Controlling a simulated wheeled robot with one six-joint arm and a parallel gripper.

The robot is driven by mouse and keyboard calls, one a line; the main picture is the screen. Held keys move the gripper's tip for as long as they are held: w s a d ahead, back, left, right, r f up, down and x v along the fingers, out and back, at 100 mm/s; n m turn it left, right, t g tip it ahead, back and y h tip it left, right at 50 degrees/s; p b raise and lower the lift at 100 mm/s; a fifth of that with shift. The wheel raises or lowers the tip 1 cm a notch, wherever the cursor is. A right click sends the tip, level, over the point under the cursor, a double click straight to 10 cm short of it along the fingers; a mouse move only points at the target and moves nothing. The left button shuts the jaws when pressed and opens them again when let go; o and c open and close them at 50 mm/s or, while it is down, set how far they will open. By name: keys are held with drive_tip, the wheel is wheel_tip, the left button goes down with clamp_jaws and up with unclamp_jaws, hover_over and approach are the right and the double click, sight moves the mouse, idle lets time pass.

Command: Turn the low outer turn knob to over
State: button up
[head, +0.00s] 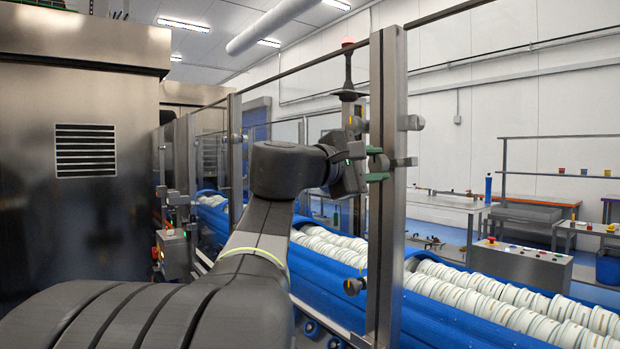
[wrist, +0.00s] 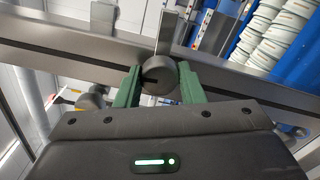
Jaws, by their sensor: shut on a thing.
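The low outer turn knob is a round grey knob (wrist: 162,82) with a dark pointer mark, seen on a metal post in the wrist view. My gripper (wrist: 158,86) has its two green fingers on either side of it, shut on it. In the wrist view the dark mark points to the left. In the head view my gripper (head: 377,164) is at the upright metal post (head: 388,230), and the knob is mostly hidden between the fingers.
Another grey knob (head: 414,123) sits higher on the post, and a dark knob with yellow (head: 353,287) sits lower. Clear guard panels run along the blue conveyor (head: 440,318) carrying rows of white tubs (head: 500,297). A large steel machine (head: 85,200) stands at the left.

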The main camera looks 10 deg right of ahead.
drive_tip(key=shift+m+b, duration=0.45)
drive_tip(key=shift+m, duration=0.25)
drive_tip(key=o, duration=1)
drive_tip(key=shift+a, duration=0.1)
drive_tip(key=v, duration=1.3)
drive_tip(key=shift+s+a+b, duration=0.2)
drive_tip(key=shift+a+b, duration=0.05)
drive_tip(key=shift+b, duration=0.15)
drive_tip(key=x, duration=1.4)
drive_tip(key=shift+p, duration=0.4)
